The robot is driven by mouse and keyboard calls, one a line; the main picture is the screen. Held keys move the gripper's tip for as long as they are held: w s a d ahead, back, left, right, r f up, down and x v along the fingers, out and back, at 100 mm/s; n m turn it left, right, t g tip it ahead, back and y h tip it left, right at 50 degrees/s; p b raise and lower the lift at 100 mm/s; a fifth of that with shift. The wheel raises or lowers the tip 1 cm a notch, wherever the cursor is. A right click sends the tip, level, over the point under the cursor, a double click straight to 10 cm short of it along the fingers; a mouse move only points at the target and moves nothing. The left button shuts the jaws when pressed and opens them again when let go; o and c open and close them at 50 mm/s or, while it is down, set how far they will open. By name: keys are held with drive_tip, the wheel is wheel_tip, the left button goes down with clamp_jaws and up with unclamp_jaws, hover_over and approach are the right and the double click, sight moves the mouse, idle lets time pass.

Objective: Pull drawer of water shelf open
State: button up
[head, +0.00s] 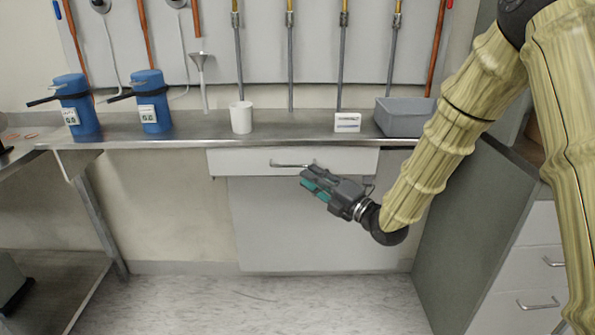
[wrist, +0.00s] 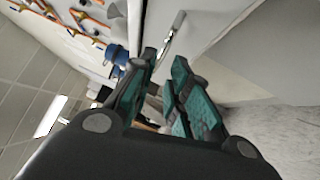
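A white drawer (head: 222,162) sits under the metal shelf (head: 290,138) and looks shut in the head view. Its metal bar handle (head: 285,164) is in the middle of its front. My gripper (head: 309,180) is just in front of the drawer, near the handle's right end. In the wrist view the gripper (wrist: 160,75) has its teal-padded fingers apart, with nothing seen between them. The handle (wrist: 173,33) lies just beyond the fingertips. I cannot tell whether a finger touches it. In the head view, the gripper covers part of the drawer's lower edge.
On the shelf stand two blue canisters (head: 150,100), a white cup (head: 241,117), a small white box (head: 347,122) and a grey bin (head: 403,116). A grey cabinet side (head: 465,235) stands at the right. The floor (head: 250,305) in front is clear.

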drive_tip(key=shift+b+x, duration=0.35)
drive_tip(key=shift+x, duration=2.6)
drive_tip(key=shift+c, duration=0.3)
clamp_jaws()
